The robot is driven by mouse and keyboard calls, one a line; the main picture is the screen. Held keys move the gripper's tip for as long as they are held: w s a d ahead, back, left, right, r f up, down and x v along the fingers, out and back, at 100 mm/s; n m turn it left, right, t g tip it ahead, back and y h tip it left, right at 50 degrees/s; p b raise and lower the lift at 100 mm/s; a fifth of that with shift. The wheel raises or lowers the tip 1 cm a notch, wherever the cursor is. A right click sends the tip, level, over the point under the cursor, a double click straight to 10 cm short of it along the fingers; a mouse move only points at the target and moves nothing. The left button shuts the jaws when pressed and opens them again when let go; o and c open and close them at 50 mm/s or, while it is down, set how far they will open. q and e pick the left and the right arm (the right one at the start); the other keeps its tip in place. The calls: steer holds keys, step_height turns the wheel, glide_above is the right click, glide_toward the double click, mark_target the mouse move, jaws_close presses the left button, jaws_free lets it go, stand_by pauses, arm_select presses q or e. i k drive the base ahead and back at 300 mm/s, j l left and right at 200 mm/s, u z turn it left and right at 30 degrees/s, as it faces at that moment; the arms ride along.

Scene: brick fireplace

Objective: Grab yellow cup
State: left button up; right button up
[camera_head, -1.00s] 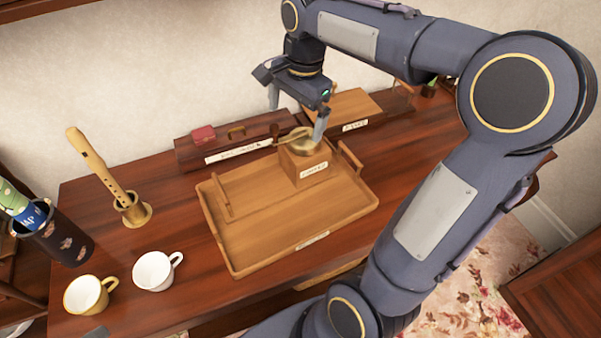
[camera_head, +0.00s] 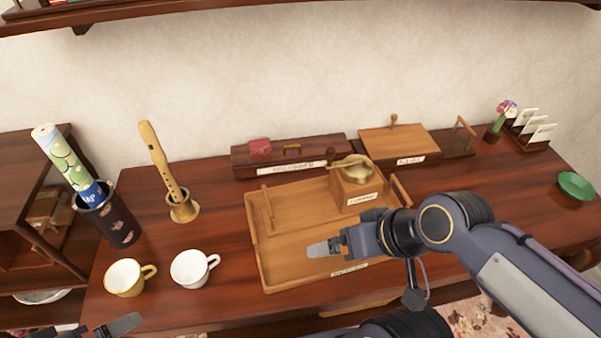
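The yellow cup (camera_head: 124,279), with a white inside, stands upright at the table's front left, its handle to the right. A white cup (camera_head: 190,269) stands just right of it. The tip of my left gripper (camera_head: 112,328) shows at the bottom edge, in front of and below the yellow cup and apart from it. Most of it is cut off, so its opening is unclear. My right gripper (camera_head: 325,248) is over the tray's front part, pointing left, well right of both cups. I see it from the side, with one finger showing and nothing visible in it.
A wooden tray (camera_head: 262,262) holds a coffee grinder (camera_head: 356,190). Behind the cups stand a recorder in a brass holder (camera_head: 184,210) and a dark pot (camera_head: 118,228) with rolled maps. Boxes line the wall. A green bowl (camera_head: 575,186) is far right. Table space between the white cup and tray is clear.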

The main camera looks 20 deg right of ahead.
mark_target(125, 278)
steer(key=k+j, duration=0.35)
steer(key=j, duration=0.25)
steer(key=k+j, duration=0.15)
steer(key=j, duration=0.15)
steer(key=k+j+z, duration=0.1)
steer(key=j, duration=0.25)
steer(key=k+j, duration=0.1)
steer(key=j, duration=0.2)
steer(key=i+j, duration=0.15)
steer(key=j, duration=0.15)
steer(key=i+j, duration=0.2)
steer(key=i+j+z, duration=0.1)
steer(key=j, duration=0.35)
steer(key=i+j, duration=0.5)
